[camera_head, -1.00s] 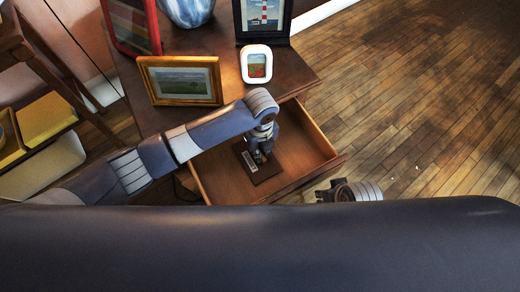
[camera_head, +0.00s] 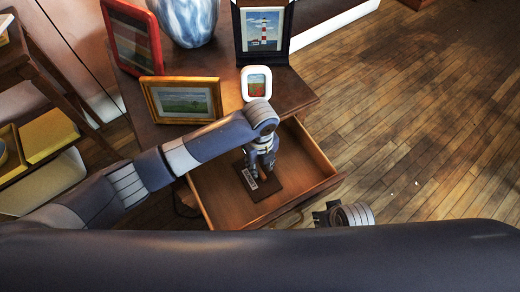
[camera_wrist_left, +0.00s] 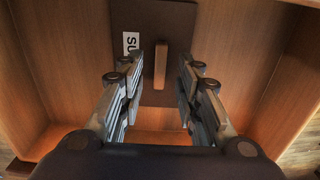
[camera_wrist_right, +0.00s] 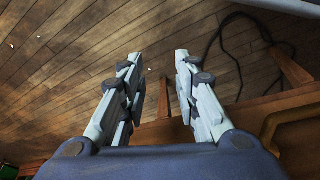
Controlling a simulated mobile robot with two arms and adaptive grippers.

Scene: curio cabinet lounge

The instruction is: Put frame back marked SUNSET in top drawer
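The frame back (camera_head: 270,190) is a dark brown panel lying flat inside the open drawer (camera_head: 218,200). In the left wrist view the panel (camera_wrist_left: 205,45) shows a white label with the letters "SU", the rest hidden by a finger, and a raised wooden tab. My left gripper (camera_head: 262,166) is over the panel. In its wrist view the fingers (camera_wrist_left: 157,95) are apart, either side of the tab, with gaps between; nothing is held. My right gripper (camera_wrist_right: 158,85) is open and empty, beyond the drawer's front right corner, over the floor.
On the cabinet top (camera_head: 205,135) stand a gold frame (camera_head: 183,101), a small white frame (camera_head: 256,83), a black lighthouse frame (camera_head: 262,32), a red frame (camera_head: 132,38) and a blue-white vase (camera_head: 187,18). A shelf with yellow items (camera_head: 48,140) stands left. Wooden floor (camera_head: 430,110) is clear on the right.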

